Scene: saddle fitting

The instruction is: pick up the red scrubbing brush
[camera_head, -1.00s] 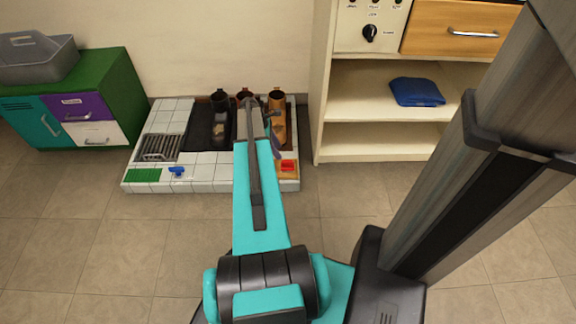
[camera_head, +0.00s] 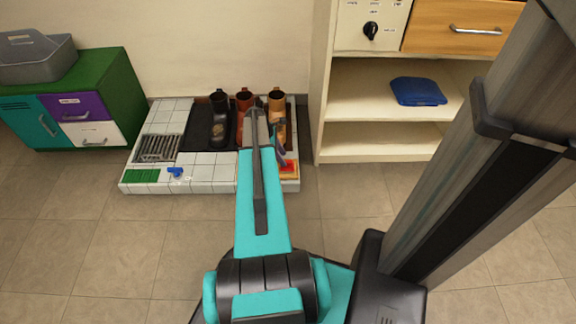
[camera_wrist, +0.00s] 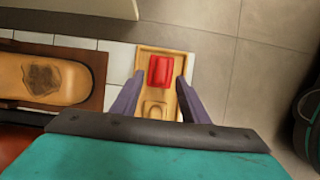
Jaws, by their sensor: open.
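The red scrubbing brush (camera_wrist: 160,73) lies in a shallow wooden tray (camera_wrist: 146,62) on the white tiled platform. In the wrist view it shows as a red block between and just beyond the fingertips of my gripper (camera_wrist: 156,84). My gripper is open, with one purple finger on each side, and nothing is held. How far above the brush the fingers are, I cannot tell. In the head view my arm and gripper (camera_head: 280,158) partly cover the brush, and only a bit of red shows beside the fingers.
Several boots stand at the back of the tiled platform (camera_head: 208,171); a tan boot (camera_wrist: 50,78) lies close left in the wrist view. A drain grate (camera_head: 158,148), a green pad (camera_head: 141,175) and a blue item (camera_head: 175,172) are at left. A cream shelf unit (camera_head: 318,130) stands right.

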